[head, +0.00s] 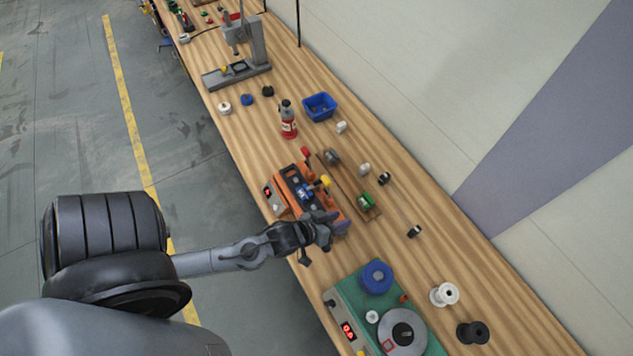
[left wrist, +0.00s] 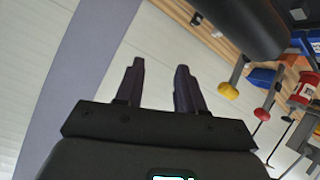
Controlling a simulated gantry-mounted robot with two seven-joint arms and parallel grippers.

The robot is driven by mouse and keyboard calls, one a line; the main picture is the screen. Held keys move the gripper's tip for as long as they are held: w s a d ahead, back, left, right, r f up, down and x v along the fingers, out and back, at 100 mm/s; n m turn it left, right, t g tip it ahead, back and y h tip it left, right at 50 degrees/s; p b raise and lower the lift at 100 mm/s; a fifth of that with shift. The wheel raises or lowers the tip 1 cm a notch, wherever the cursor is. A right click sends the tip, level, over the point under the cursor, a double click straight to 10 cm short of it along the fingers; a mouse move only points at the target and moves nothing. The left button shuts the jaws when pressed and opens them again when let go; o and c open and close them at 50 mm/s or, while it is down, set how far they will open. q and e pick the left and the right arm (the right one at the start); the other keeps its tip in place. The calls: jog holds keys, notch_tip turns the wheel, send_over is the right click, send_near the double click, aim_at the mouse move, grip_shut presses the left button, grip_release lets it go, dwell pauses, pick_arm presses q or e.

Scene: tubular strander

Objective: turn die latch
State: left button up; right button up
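An orange machine (head: 287,183) with a red digital display stands at the bench's near edge. It carries a lever with a red knob (head: 306,151) and one with a yellow knob (head: 325,181). I cannot tell which part is the die latch. My left gripper (head: 334,222) is over the machine's near right end, hiding part of it. In the left wrist view its two dark fingers (left wrist: 160,70) are apart with nothing between them. There the yellow knob (left wrist: 228,90) and red knob (left wrist: 262,114) are right of the fingers, apart from them. My right gripper is not visible.
A green machine (head: 352,297) with a turntable stands nearer on the bench. A red bottle (head: 288,120), a blue bin (head: 320,106) and a grey press (head: 240,70) are farther back. Several spools, including a white one (head: 444,294), lie to the right. The wall borders the bench.

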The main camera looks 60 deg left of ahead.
pick_arm(q)
jog(key=s+a+f+t+b, duration=0.1)
jog(key=s+a+f+t, duration=0.1)
jog(key=a+f, duration=0.45)
jog(key=m+b, duration=0.3)
jog(key=m, duration=0.2)
send_near(317, 181)
jog(key=shift+g, duration=0.3)
jog(key=shift+r+x, duration=0.2)
jog(key=shift+x, duration=4.3)
jog(key=shift+w, duration=0.1)
grip_shut()
